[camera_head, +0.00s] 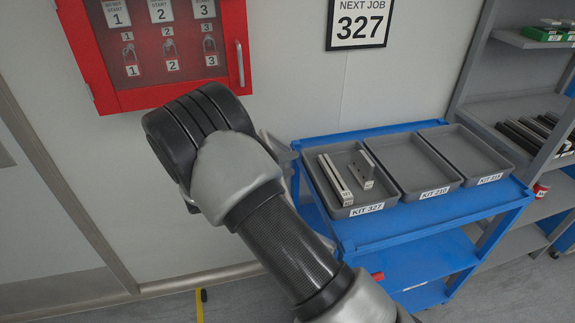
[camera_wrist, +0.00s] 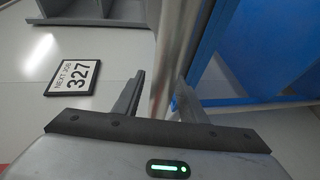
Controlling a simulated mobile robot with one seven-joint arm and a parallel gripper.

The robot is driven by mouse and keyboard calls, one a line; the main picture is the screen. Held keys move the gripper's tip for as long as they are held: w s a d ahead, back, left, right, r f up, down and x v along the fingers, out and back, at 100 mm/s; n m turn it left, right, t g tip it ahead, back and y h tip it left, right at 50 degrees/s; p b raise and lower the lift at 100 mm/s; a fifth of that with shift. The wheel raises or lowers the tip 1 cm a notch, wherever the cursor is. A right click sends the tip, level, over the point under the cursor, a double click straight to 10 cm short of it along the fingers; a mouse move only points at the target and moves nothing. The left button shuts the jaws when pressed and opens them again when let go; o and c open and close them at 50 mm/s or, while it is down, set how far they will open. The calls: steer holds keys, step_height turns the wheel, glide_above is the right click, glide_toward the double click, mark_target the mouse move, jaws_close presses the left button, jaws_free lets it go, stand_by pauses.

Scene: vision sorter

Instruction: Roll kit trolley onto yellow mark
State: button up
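The kit trolley (camera_head: 428,210) is blue, with a top deck and a lower shelf, and stands at the right in the head view. Its blue frame also shows at the right of the wrist view (camera_wrist: 265,50). My gripper (camera_wrist: 161,78) is at the trolley's left end; in the head view my wrist mostly hides it. In the wrist view its two fingers stand apart, with a round metal bar (camera_wrist: 178,45) running between them. The bar looks like the trolley's handle; I cannot tell whether a finger touches it. A yellow strip (camera_head: 199,308) lies on the floor at the bottom, partly in view.
Trays labelled KIT 327 (camera_head: 366,210), KIT 210 (camera_head: 436,191) and a third (camera_head: 489,178) sit on the deck; the first holds metal bars. A red lockout cabinet (camera_head: 243,30) hangs at left. A grey shelf rack (camera_head: 480,85) stands at right. A NEXT JOB 327 sign (camera_head: 359,23) hangs behind.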

steer(key=shift+w+d, duration=0.1)
steer(key=shift+d, duration=0.1)
jaws_close()
steer(key=shift+a+f, duration=0.1)
